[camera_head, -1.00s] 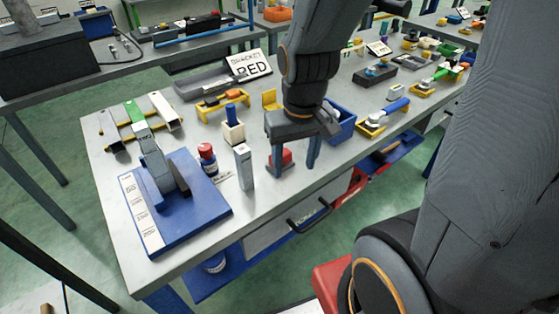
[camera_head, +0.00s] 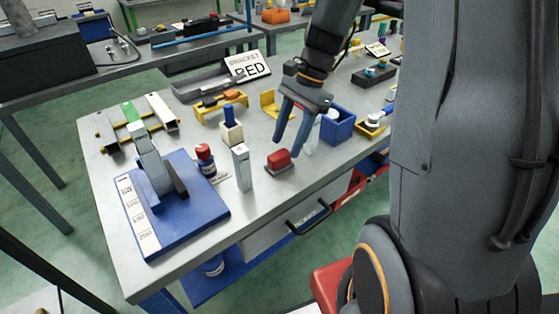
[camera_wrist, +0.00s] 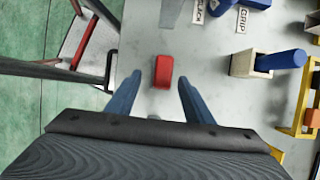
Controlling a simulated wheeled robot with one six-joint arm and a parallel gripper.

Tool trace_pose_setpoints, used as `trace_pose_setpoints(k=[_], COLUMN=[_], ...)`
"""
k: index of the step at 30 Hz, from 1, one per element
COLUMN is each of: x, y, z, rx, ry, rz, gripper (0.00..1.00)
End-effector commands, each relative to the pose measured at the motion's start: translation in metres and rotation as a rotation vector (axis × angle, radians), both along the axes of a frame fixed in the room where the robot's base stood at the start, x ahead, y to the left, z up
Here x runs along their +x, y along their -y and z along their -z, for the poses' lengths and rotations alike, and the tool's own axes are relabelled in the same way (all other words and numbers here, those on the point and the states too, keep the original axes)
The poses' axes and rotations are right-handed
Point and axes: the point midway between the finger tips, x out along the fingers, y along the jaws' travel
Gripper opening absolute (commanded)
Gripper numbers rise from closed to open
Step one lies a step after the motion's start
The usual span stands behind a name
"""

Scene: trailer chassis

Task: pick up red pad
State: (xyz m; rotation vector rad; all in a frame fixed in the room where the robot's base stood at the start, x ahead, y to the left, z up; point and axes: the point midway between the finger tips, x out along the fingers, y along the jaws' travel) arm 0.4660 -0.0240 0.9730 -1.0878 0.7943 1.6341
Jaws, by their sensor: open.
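The red pad (camera_head: 279,159) is a small red block with a darker red lower part, lying on the grey tabletop near its front edge. It also shows in the wrist view (camera_wrist: 162,72), lying ahead of and between the two fingers in the picture. My gripper (camera_head: 287,148) is open and empty, with its two blue fingers pointing down beside and above the pad in the head view. In the wrist view, the open fingers (camera_wrist: 158,90) stand to either side of the pad, and nothing touches it.
A grey upright block (camera_head: 242,168) and a red-capped bottle (camera_head: 205,158) stand left of the pad. A wooden block with a blue peg (camera_head: 231,128) is behind. A blue bin (camera_head: 338,128) stands to the right. The drawer handle (camera_head: 310,216) is below the front edge.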

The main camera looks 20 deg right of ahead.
Motion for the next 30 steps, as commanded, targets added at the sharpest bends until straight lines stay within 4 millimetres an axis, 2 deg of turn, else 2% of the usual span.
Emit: trace_pose_setpoints(k=[12, 20, 22, 27, 29, 30], x=[-0.002, -0.002, -0.002, -0.002, -0.002, -0.002], y=[-0.023, -0.024, -0.024, -0.024, -0.024, -0.024], z=[0.043, 0.047, 0.047, 0.047, 0.046, 0.046], rx=[-0.001, -0.002, -0.001, -0.001, -0.002, -0.002], ry=[-0.001, 0.001, 0.002, 0.002, 0.002, 0.002], rz=[-0.003, -0.004, -0.004, -0.004, -0.004, -0.004], gripper=[0.47, 0.47, 0.4, 0.12, 0.05, 0.05])
